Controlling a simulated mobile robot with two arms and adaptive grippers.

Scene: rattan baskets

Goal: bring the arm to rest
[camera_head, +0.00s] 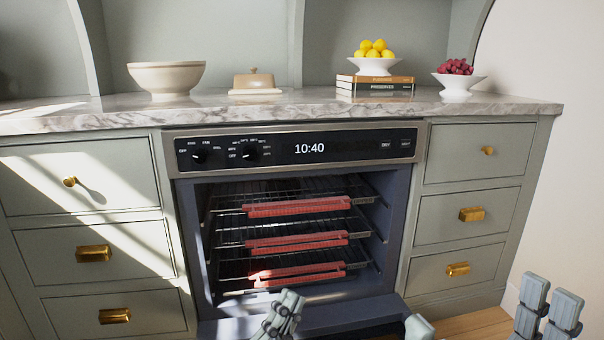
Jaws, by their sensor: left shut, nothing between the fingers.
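My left gripper (284,312) is at the bottom middle, in front of the open oven. Its grey fingers are together with nothing between them. It stands below and in front of the lowest oven rack, apart from it as far as I can see. The grey fingers of my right gripper (548,304) show at the bottom right corner, pointing up, near the wall and floor.
The oven (296,150) is open, its door (350,318) folded down. Inside are wire racks with red-edged fronts (297,241). On the marble counter (60,118) stand a bowl (165,78), a butter dish (254,82), books (375,82) under a bowl of lemons, and a bowl of red fruit (457,86).

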